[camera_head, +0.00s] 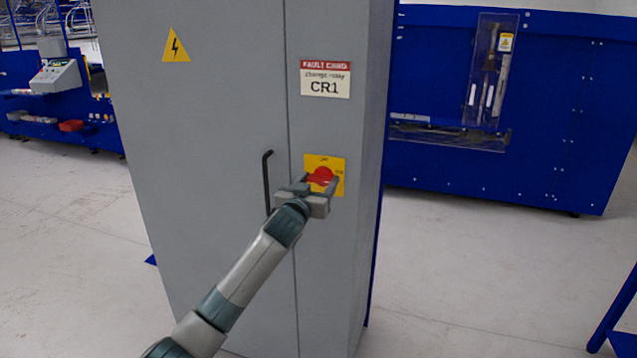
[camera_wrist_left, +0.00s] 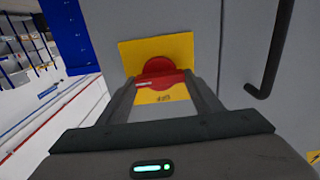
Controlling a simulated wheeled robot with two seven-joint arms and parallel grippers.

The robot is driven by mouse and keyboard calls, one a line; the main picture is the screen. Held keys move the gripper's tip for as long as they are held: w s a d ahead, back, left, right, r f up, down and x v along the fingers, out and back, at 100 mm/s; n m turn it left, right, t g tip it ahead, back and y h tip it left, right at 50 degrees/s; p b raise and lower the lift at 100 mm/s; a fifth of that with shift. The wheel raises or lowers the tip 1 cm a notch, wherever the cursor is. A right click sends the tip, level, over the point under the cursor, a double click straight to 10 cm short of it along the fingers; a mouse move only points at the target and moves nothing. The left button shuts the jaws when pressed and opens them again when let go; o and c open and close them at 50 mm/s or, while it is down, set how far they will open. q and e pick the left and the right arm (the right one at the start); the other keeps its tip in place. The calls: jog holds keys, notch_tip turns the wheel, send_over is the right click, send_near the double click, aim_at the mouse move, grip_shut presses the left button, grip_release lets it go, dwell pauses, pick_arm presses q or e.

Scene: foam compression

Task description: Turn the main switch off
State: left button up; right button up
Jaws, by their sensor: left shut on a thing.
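The main switch is a red rotary knob (camera_head: 321,176) on a yellow plate (camera_head: 338,162), set on the front of a grey cabinet (camera_head: 225,110). My left gripper (camera_head: 321,182) is at the knob, its fingers on either side of the red handle. In the left wrist view the red knob (camera_wrist_left: 158,70) sits between the fingertips, and my left gripper (camera_wrist_left: 160,82) is shut on its handle bar. The bar lies roughly level across the yellow plate in the head view. The lettering on the plate is too small to read surely. My right gripper is not in view.
A black door handle (camera_head: 267,180) stands out from the cabinet just left of my left gripper. A red and white label reading CR1 (camera_head: 325,79) is above the switch. A blue wall unit (camera_head: 570,100) stands behind on the right. The floor around is mostly clear.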

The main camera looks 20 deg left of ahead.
pick_arm(q)
jog(key=shift+n, duration=0.3)
jog(key=n, duration=0.3)
jog(key=n+p, duration=0.1)
jog(key=n, duration=0.3)
jog(key=n+p, duration=0.2)
jog(key=n, duration=0.3)
jog(key=shift+a+p, duration=0.15)
jog(key=shift+p, duration=0.15)
jog(key=n+p, duration=0.1)
jog(key=n, duration=0.2)
jog(key=shift+f+n+p, duration=0.1)
jog(key=shift+n+p, duration=0.2)
jog(key=shift+p, duration=0.05)
jog(key=shift+f+n+p, duration=0.15)
jog(key=shift+n+p, duration=0.2)
jog(key=shift+n, duration=0.45)
